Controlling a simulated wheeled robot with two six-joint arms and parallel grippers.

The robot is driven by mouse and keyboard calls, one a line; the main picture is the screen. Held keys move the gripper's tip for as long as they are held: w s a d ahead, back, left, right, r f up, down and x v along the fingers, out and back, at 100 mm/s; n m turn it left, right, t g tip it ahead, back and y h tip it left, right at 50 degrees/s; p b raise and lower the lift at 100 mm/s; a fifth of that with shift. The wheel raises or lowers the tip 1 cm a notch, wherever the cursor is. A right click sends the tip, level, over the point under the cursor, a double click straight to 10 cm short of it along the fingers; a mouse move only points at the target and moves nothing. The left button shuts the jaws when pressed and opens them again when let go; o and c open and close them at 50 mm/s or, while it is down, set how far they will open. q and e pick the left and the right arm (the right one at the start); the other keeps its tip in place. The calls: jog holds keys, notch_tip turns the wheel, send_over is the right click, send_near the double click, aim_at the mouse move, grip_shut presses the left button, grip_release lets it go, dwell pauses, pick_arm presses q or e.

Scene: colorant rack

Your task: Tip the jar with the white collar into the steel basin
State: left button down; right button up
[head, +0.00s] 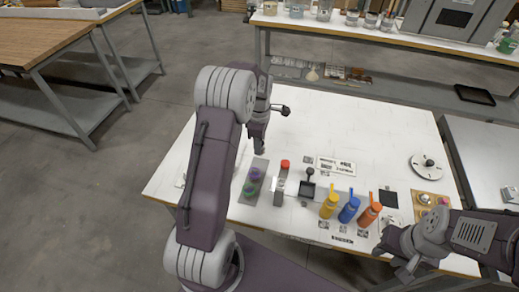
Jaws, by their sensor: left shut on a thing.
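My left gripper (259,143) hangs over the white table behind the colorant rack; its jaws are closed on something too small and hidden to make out. A dark round knob (286,111) sticks out to the right of its wrist. I cannot pick out a jar with a white collar. A grey rack (262,164) holds a purple jar (255,174) and a green jar (249,189). A red-topped jar (285,164) stands just right of it. No steel basin is clear; my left arm hides part of the table. My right gripper (404,272) is low at the front right, its fingers unclear.
A round white dial (426,167) lies at the right. The back middle of the table (350,125) is clear.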

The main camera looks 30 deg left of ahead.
pick_arm(q)
jog(key=shift+r, duration=1)
